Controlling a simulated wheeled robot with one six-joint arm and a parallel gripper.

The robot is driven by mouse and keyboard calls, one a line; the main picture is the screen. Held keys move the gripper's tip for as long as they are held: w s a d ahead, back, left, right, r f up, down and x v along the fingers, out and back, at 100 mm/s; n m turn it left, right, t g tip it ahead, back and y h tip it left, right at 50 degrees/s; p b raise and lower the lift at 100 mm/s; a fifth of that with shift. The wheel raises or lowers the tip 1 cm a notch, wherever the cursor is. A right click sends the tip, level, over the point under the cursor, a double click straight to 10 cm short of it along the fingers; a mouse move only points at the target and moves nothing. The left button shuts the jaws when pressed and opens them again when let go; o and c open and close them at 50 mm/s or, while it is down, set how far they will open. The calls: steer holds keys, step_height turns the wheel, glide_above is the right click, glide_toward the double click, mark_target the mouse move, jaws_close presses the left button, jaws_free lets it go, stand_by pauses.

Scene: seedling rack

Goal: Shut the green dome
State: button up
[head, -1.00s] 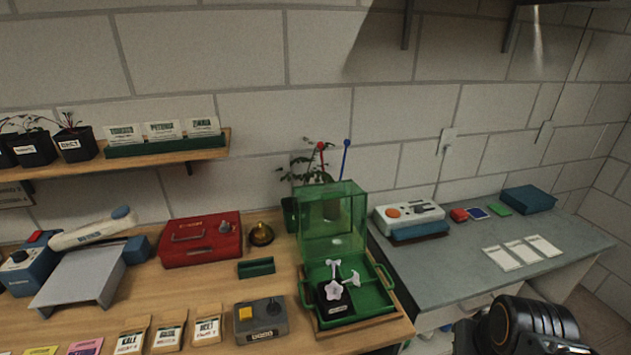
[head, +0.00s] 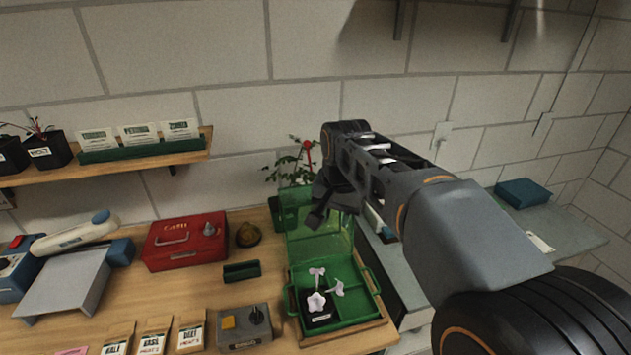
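The green dome (head: 302,238) is a clear green lid standing open and upright at the back of its green tray (head: 362,312). A black pot (head: 318,318) with pale flowers sits inside the tray. My gripper (head: 322,208) is in front of the dome's upper right part in the head view and hides much of it. Its dark fingers point down and left. I cannot tell whether they touch the dome or how far apart they are.
A red cash box (head: 184,240), a brass bell (head: 248,236), a small green tray (head: 241,271) and a grey switch box (head: 244,326) stand left of the dome on the wooden bench. A leafy plant (head: 290,172) stands behind it. A grey side table (head: 565,228) is at right.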

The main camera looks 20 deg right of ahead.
steer(key=w+r+m+g+p, duration=0.3)
steer(key=w+r+m+p, duration=0.2)
steer(key=w+r+m, duration=0.7)
steer(key=shift+n+g, duration=0.3)
steer(key=f, duration=1)
steer(key=f+b, duration=0.1)
steer(key=f, duration=0.4)
steer(key=shift+w+d+f, duration=0.15)
steer(key=shift+d, duration=0.2)
jaws_close()
